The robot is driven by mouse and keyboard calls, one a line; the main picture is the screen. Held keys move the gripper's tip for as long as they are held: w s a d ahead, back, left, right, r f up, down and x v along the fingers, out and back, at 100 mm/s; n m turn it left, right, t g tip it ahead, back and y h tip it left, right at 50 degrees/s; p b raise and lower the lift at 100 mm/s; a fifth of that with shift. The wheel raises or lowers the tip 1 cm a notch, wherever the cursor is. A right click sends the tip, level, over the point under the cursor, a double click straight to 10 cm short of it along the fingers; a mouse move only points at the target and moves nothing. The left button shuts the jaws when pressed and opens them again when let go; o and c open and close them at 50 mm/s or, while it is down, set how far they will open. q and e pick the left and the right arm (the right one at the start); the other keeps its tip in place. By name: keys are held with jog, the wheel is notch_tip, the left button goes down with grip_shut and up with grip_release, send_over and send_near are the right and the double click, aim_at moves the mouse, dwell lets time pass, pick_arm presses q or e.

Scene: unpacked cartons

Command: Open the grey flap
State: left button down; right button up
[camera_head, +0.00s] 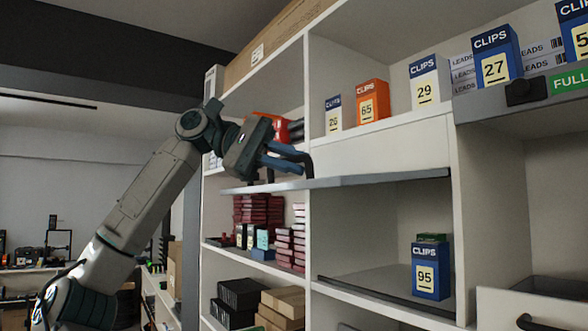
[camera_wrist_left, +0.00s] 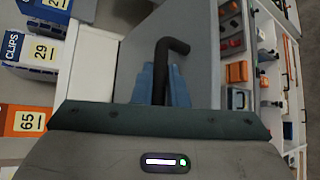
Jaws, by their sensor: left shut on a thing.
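The grey flap (camera_head: 380,179) shows in the head view as a thin panel, nearly edge-on and close to level. It juts from the shelf front above the compartment with the blue 95 box. Its grey face also shows in the left wrist view (camera_wrist_left: 205,45). A dark bent handle (camera_head: 309,163) stands up from the flap; in the left wrist view the handle (camera_wrist_left: 160,75) lies between two blue fingers. My left gripper (camera_head: 290,160) is shut on this handle. The flap's hinge is not clear to me. My right gripper is not in view.
A blue 95 clips box (camera_head: 431,270) stands in the compartment below. Orange 65 (camera_head: 371,101) and white 29 (camera_head: 428,83) boxes stand on the shelf above. Dark red packs (camera_head: 258,210) are at the left. A drawer with a dark handle (camera_head: 540,322) is at lower right.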

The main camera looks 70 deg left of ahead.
pick_arm(q)
jog(key=shift+r, duration=0.7)
jog(key=c, duration=1.5)
grip_release()
jog(key=shift+w, duration=0.2)
jog(key=shift+o, duration=0.2)
jog(key=v, duration=1)
jog(key=shift+s+a+r+b, duration=0.15)
jog(key=shift+s+a+b, duration=0.05)
jog(key=shift+s+b, duration=0.15)
